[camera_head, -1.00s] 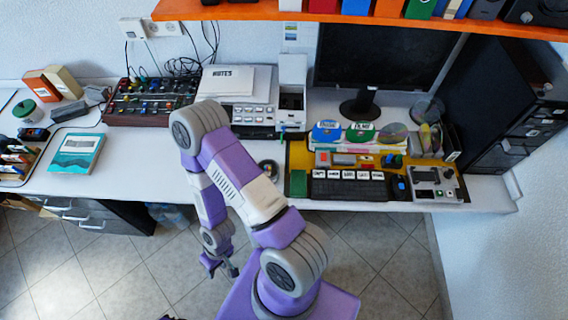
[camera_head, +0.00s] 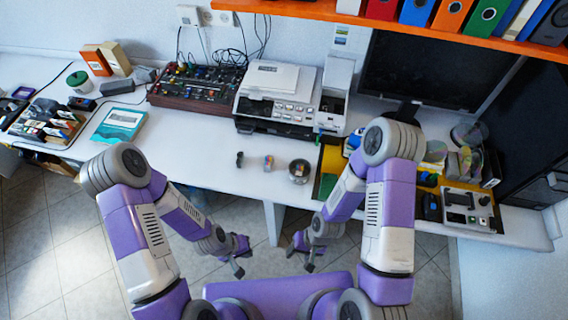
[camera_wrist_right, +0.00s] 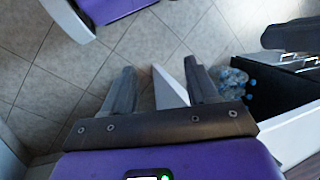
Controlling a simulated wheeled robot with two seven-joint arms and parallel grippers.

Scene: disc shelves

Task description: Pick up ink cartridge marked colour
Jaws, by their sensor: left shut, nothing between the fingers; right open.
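Two small objects stand on the white desk in the head view: a dark one (camera_head: 240,159) and a grey one with an orange-brown patch (camera_head: 268,162). Their markings are too small to read, so I cannot tell whether either is the colour ink cartridge. My left gripper (camera_head: 240,263) is shut and empty, low in front of the desk and over the floor. My right gripper (camera_head: 298,260) is open and empty, also below the desk's front edge. In the right wrist view its two fingers (camera_wrist_right: 159,78) are apart, with floor and a white desk support beyond them.
A round dark tin (camera_head: 299,171) sits right of the small objects. A printer (camera_head: 276,100) and a mixer (camera_head: 200,90) stand behind. At left are a teal book (camera_head: 120,123) and a tray of items (camera_head: 45,122). The desk between book and small objects is clear.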

